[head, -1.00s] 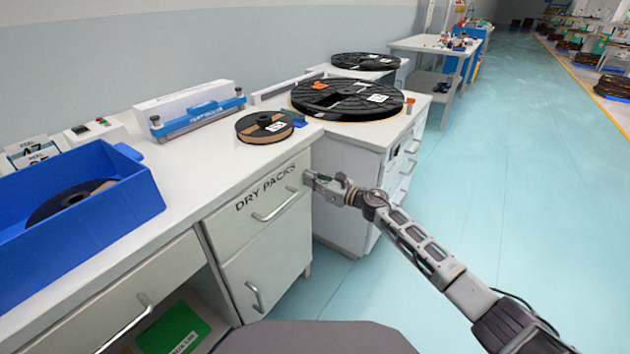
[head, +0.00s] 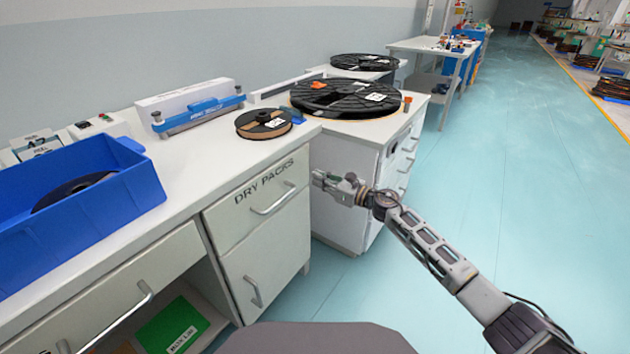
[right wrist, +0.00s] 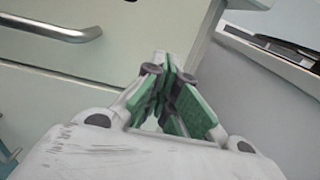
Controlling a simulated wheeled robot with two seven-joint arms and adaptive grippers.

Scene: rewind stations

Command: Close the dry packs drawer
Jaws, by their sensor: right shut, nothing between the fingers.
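The dry packs drawer (head: 232,215) is the pale top drawer of the cabinet, with black lettering and a bar handle (head: 274,198). Its front looks flush, or nearly so, with the door below. My right gripper (head: 317,178) is just right of the drawer's right edge, with a small gap in the head view. In the right wrist view its green-padded fingers (right wrist: 172,68) are together and empty, in front of the pale drawer front (right wrist: 130,45). The drawer handle (right wrist: 62,28) shows at that view's upper left. My left gripper is out of view.
A blue bin (head: 110,205) and a small reel (head: 263,124) stand on the worktop. The blue floor (head: 450,200) to the right is clear.

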